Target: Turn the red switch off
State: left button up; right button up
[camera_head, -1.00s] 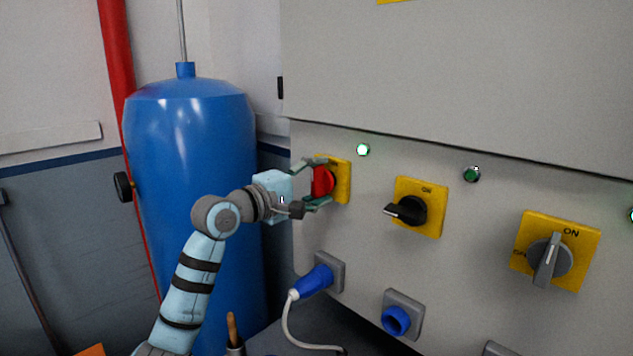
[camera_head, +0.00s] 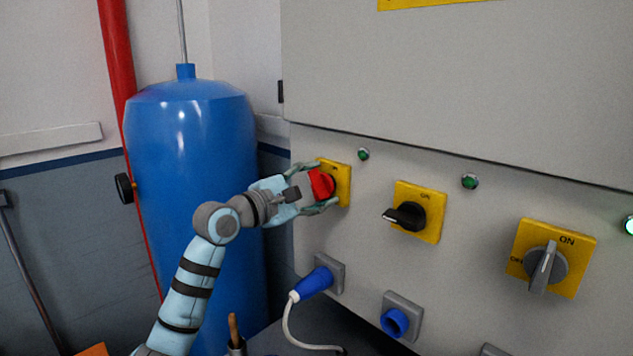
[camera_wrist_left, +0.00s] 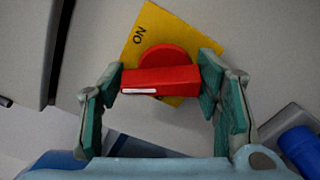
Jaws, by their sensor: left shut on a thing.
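The red switch (camera_head: 321,184) sits on a yellow plate (camera_head: 343,181) at the left of the grey panel. My left gripper (camera_head: 324,186) is shut on its red handle, with one finger at each end. In the left wrist view the handle (camera_wrist_left: 160,80) lies level between the fingers (camera_wrist_left: 162,84), across a round red base. "ON" shows on the yellow plate there, and the handle is turned away from that mark. The small light (camera_head: 363,154) above the switch is dark green and unlit. My right gripper is not in view.
A black switch (camera_head: 408,215) and a grey switch (camera_head: 545,265) stand to the right on yellow plates. A blue plug (camera_head: 314,283) with a white cable is below the red switch. A blue tank (camera_head: 190,180) stands close behind my left arm.

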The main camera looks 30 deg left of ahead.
pick_arm(q)
jog(key=n+p, duration=0.1)
jog(key=n, duration=0.2)
jog(key=shift+n, duration=0.3)
jog(key=n+p, duration=0.1)
jog(key=n, duration=0.1)
jog(key=shift+n+p, duration=0.4)
jog(key=n+p, duration=0.2)
jog(key=n, duration=0.2)
jog(key=shift+a+f+p, duration=0.1)
jog(key=shift+f+p, duration=0.05)
jog(key=shift+p, duration=0.25)
jog(key=shift+f+n+p, duration=0.1)
jog(key=shift+n+p, duration=0.4)
jog(key=shift+n, duration=0.2)
jog(key=o, duration=1.2)
jog(key=shift+c, duration=0.2)
